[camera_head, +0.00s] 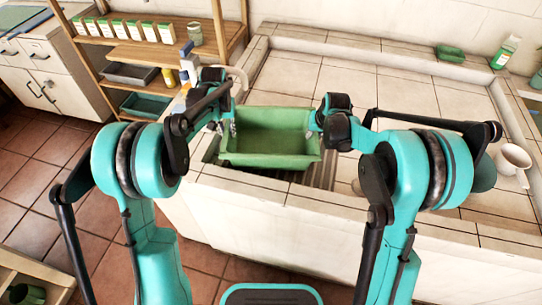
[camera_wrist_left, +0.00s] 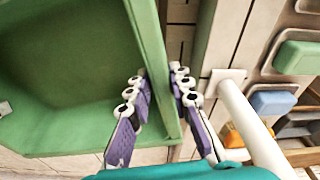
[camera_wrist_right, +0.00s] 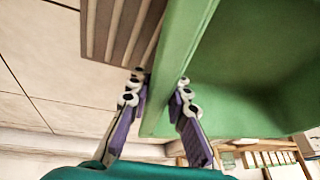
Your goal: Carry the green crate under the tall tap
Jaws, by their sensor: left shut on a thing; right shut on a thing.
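The green crate (camera_head: 270,150) looks empty and roughly level over the sunken basin in the tiled counter; I cannot tell whether its base touches anything. My left gripper (camera_head: 228,128) is shut on its left wall, with one finger inside and one outside, as the left wrist view (camera_wrist_left: 160,75) shows. My right gripper (camera_head: 314,122) is shut on its right wall in the same way, as in the right wrist view (camera_wrist_right: 160,76). A pale curved pipe (camera_head: 241,74), apparently the tall tap, stands behind my left gripper, partly hidden. In the left wrist view a white pipe (camera_wrist_left: 245,122) stands close outside the crate.
A ribbed grey surface (camera_wrist_right: 120,30) lies beside the crate's right side. A white mug (camera_head: 513,160) stands on the counter at right. A green dish (camera_head: 450,52) and a bottle (camera_head: 505,52) stand at the back. Wooden shelves (camera_head: 150,50) are at left. The counter behind the crate is clear.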

